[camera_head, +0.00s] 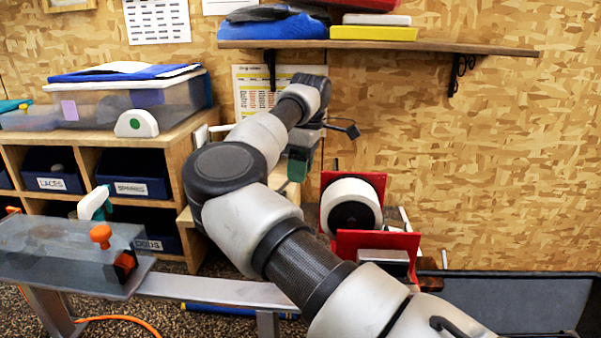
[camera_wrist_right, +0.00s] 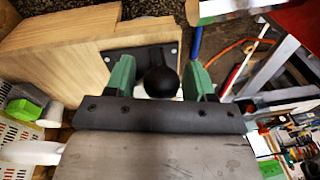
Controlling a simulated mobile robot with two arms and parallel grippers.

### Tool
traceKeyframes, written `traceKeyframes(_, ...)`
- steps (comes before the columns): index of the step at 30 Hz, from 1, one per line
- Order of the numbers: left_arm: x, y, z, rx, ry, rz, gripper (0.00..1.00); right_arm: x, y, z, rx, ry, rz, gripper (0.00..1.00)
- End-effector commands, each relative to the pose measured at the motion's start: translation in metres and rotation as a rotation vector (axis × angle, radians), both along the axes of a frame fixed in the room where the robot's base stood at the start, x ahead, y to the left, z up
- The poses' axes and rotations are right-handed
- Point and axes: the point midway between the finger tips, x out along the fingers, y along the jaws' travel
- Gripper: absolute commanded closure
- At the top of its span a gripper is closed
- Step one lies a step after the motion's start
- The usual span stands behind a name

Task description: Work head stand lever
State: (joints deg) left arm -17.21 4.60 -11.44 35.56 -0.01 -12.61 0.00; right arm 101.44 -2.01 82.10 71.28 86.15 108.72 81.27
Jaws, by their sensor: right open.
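My right arm reaches from the bottom right to the upper middle of the head view. Its right gripper (camera_head: 300,163), with green fingers, points down in front of the wall. In the right wrist view the gripper is open, with one green finger on each side of a black ball knob (camera_wrist_right: 161,82), which looks like the lever's end. I cannot tell whether the fingers touch the knob. A dark plate (camera_wrist_right: 143,57) lies behind the knob at the edge of a pale wooden block (camera_wrist_right: 75,62). My left gripper is not in view.
A red stand (camera_head: 376,241) with a white roll (camera_head: 351,203) is right of my gripper. A wooden shelf (camera_head: 440,47) hangs above. A cubby unit (camera_head: 90,136) with blue bins stands left. A bench (camera_head: 60,262) with orange knobs is front left. A dark tray (camera_head: 520,290) lies right.

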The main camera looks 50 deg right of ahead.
Motion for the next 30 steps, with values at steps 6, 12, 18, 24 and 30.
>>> traceKeyframes(6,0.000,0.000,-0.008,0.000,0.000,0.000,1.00,-0.002,-0.008,0.041,-0.002,-0.003,-0.001,0.46)
traceKeyframes(12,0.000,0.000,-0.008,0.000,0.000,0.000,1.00,-0.003,-0.013,0.079,0.000,-0.002,0.000,0.46)
traceKeyframes(18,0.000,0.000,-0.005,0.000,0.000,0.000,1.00,-0.004,-0.016,0.096,0.001,0.001,-0.002,0.46)
traceKeyframes(24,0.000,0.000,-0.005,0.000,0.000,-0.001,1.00,-0.004,-0.016,0.097,0.000,0.002,-0.002,0.46)
traceKeyframes(30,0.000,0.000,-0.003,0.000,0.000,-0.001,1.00,-0.002,-0.013,0.098,-0.026,0.020,0.009,0.64)
